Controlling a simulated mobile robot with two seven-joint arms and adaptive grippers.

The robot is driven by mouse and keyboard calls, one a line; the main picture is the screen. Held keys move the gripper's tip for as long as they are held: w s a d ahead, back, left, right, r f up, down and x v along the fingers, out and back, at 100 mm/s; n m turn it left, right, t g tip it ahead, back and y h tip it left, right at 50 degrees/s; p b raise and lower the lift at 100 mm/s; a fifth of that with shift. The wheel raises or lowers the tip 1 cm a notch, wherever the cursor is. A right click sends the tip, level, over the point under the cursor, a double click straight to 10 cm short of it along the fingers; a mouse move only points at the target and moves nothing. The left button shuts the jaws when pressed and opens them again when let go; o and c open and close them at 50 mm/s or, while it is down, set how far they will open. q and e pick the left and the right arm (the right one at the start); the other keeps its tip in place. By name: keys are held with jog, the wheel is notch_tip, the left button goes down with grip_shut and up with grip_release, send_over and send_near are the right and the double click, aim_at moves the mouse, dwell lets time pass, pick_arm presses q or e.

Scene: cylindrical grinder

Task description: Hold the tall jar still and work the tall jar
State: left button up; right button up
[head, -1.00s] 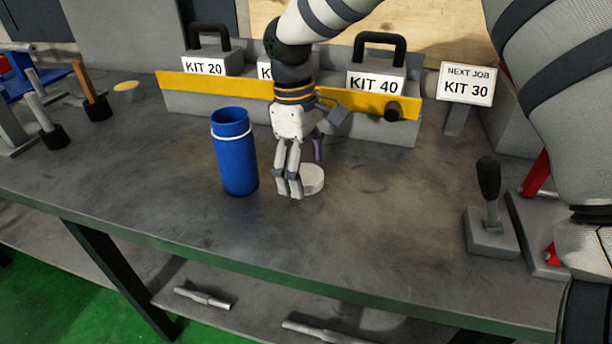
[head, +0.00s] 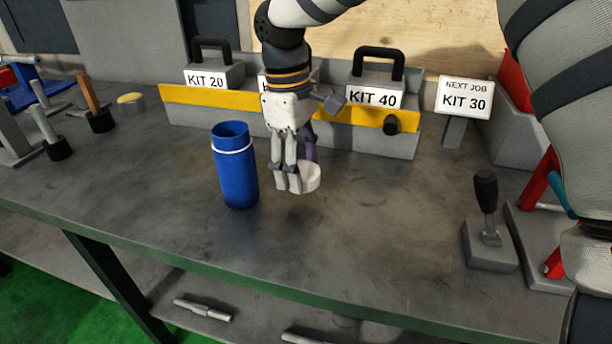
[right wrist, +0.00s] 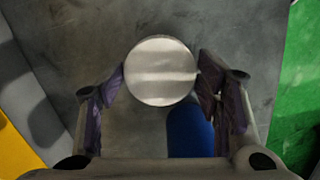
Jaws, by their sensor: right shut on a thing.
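The tall jar (head: 236,176) is a blue cylinder with a white ring below its open top. It stands upright on the bench, and nothing holds it. My right gripper (head: 291,186) is just right of the jar. It is shut on a round white lid (head: 311,177), held apart from the jar and seemingly a little above the bench. In the right wrist view the lid (right wrist: 162,70) sits between the fingertips, with part of the blue jar (right wrist: 190,132) below it. My left gripper is out of view.
A grey rack with a yellow front strip (head: 215,96) holds kit weights behind my gripper. A lever on a block (head: 488,245) and red-handled parts stand at the right. Hammer-like tools (head: 98,118) stand at the left. The bench's front middle (head: 350,250) is clear.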

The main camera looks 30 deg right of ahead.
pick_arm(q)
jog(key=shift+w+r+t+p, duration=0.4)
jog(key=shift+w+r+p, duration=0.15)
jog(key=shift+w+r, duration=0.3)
pick_arm(e)
jog(key=s+a+r, duration=0.5)
jog(key=a+r, duration=0.3)
jog(key=a, duration=0.3)
jog(key=shift+s+a+r, duration=0.2)
